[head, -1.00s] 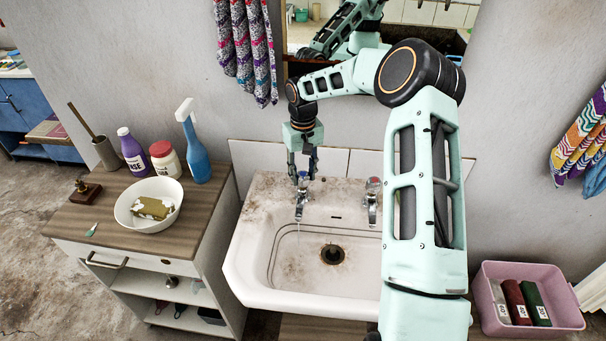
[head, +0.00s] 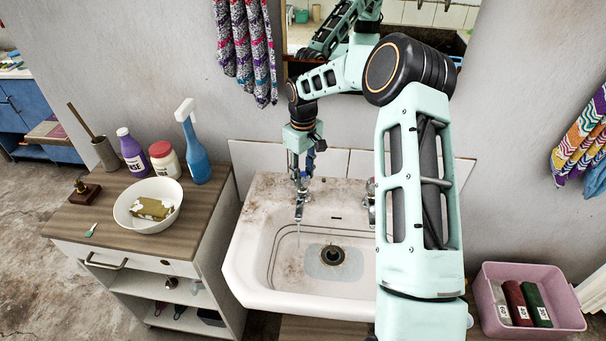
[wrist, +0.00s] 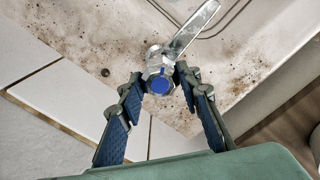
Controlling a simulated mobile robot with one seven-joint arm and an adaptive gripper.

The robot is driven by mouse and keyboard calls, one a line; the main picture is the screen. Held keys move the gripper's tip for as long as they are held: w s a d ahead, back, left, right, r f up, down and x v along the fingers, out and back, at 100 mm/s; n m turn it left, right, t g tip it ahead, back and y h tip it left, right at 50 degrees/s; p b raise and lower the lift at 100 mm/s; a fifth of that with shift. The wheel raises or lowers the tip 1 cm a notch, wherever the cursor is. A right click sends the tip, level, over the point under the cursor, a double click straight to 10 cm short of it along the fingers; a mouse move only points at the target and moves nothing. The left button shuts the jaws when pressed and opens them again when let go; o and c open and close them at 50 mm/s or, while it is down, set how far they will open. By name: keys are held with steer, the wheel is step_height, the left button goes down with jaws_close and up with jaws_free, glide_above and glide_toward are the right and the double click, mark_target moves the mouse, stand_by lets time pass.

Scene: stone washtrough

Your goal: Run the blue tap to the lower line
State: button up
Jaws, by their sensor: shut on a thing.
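The blue tap (head: 301,205) is the left one on the stained white basin (head: 250,285). Its blue cap (wrist: 160,85) sits between the fingers of my gripper (head: 302,178) in the wrist view, and the gripper is shut on the tap's head. A thin stream of water (head: 299,236) falls from the spout. A shallow pool (head: 318,271) lies around the dark drain (head: 332,256). Dark lines (head: 274,255) run along the basin's inner wall, above the pool. I cannot tell from here whether a plug is in the drain.
A second tap (head: 370,206) is partly hidden by my arm. On the left, a cabinet top (head: 190,232) bears a white bowl (head: 125,217), bottles and a brush holder. A pink crate (head: 565,318) stands at the right. A tiled wall is behind the basin.

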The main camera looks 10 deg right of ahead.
steer(key=shift+w, duration=0.1)
steer(key=o, duration=1.2)
steer(key=shift+c, duration=0.2)
step_height(320, 180, up, 12)
